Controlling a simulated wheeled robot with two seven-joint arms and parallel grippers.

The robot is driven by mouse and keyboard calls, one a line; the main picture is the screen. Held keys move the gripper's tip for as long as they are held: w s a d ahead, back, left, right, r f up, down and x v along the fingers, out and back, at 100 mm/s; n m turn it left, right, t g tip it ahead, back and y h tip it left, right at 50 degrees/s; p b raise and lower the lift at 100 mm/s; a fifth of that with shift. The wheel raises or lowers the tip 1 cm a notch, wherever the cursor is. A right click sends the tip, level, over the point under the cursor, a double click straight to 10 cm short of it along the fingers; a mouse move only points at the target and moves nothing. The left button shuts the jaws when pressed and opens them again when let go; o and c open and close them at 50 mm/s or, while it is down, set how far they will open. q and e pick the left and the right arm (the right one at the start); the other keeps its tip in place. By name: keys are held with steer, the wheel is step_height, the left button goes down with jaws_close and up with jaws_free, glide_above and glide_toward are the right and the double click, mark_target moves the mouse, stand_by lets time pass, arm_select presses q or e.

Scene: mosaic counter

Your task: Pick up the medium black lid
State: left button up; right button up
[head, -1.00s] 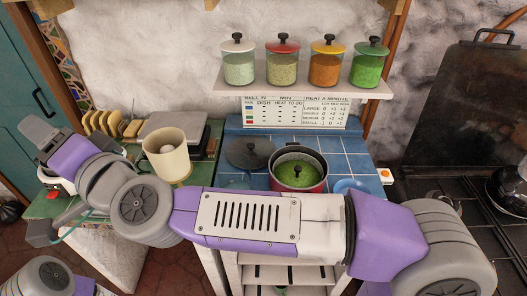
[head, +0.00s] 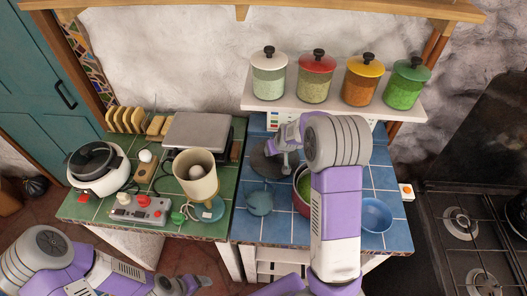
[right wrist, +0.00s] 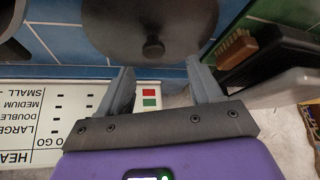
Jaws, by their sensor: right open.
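The medium black lid (head: 262,166) lies on the blue tiled counter, left of the pot (head: 301,190). In the right wrist view the lid (right wrist: 150,20) is a dark disc with a round knob, just beyond the fingertips. My right gripper (head: 277,147) is above the far part of the lid and hides some of it. Its two fingers (right wrist: 160,72) are spread, with nothing between them. The pot holds green food and is partly hidden by my right arm. My left gripper (head: 184,286) is low at the bottom edge; its fingers are unclear.
A shelf (head: 233,103) with lidded jars overhangs the back. A blue bowl (head: 376,214) is right of my right arm. A stove (head: 462,225) is at right.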

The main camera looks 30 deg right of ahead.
mark_target(274, 164)
steer(key=x, duration=0.4)
steer(key=d+x, duration=0.1)
steer(key=x, duration=0.2)
steer(key=shift+s+f, duration=0.2)
steer(key=shift+c, duration=0.3)
jaws_close()
